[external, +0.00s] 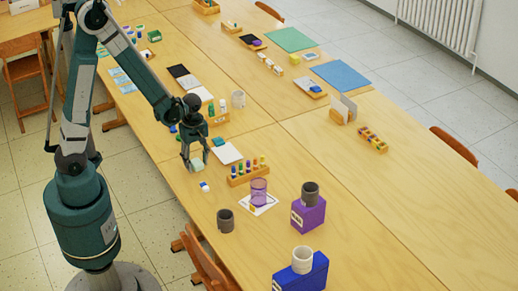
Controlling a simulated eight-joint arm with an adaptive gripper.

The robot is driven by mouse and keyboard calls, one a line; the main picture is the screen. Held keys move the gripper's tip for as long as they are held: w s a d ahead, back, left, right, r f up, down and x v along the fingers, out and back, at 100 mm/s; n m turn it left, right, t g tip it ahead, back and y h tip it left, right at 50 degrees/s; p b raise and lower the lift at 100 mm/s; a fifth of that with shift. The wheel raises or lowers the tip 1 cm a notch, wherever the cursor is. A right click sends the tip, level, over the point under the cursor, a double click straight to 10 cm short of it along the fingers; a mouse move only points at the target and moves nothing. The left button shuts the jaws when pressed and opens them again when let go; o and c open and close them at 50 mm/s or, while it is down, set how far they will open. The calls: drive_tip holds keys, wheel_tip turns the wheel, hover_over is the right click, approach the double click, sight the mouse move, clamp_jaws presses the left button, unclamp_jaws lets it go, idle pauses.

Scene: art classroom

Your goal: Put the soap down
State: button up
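My gripper (196,160) points down over the near part of the long table (163,196). A small pale, whitish-green block, which looks like the soap (196,166), sits between its fingertips. The fingers appear closed on it. The view is too small to tell whether the block is touching the tabletop or slightly above it.
A small white and blue piece (204,187) lies just below the gripper. A white pad (227,153) and a wooden rack of colored pegs (247,174) are to the right. A dark mug (225,221) and a purple cup (259,190) stand nearer.

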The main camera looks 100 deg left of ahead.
sight(196, 162)
drive_tip(key=shift+r, duration=0.2)
wheel_tip(196, 162, up, 12)
drive_tip(key=p, duration=0.3)
idle(0.7)
idle(0.8)
drive_tip(key=w+d+r+m+t+y, duration=0.1)
drive_tip(key=w+d+r+m, duration=0.1)
drive_tip(key=d+r+m, duration=0.25)
drive_tip(key=w+d+r+m+t, duration=0.1)
drive_tip(key=w+d+r+m, duration=0.2)
drive_tip(key=d, duration=0.3)
drive_tip(key=d+r+m+t, duration=0.1)
drive_tip(key=d+r+m, duration=0.2)
drive_tip(key=d+m, duration=0.3)
drive_tip(key=s+d+r+m+t, duration=0.1)
drive_tip(key=d+r+m+t, duration=0.1)
drive_tip(key=d+r+m, duration=0.2)
drive_tip(key=s+d+r+m+t+h, duration=0.1)
drive_tip(key=d+r+m, duration=0.3)
drive_tip(key=d+m, duration=0.5)
drive_tip(key=d+t, duration=0.1)
drive_tip(key=d, duration=0.6)
drive_tip(key=shift+s+d+r, duration=0.15)
drive_tip(key=shift+s+d, duration=0.05)
drive_tip(key=shift+m, duration=0.25)
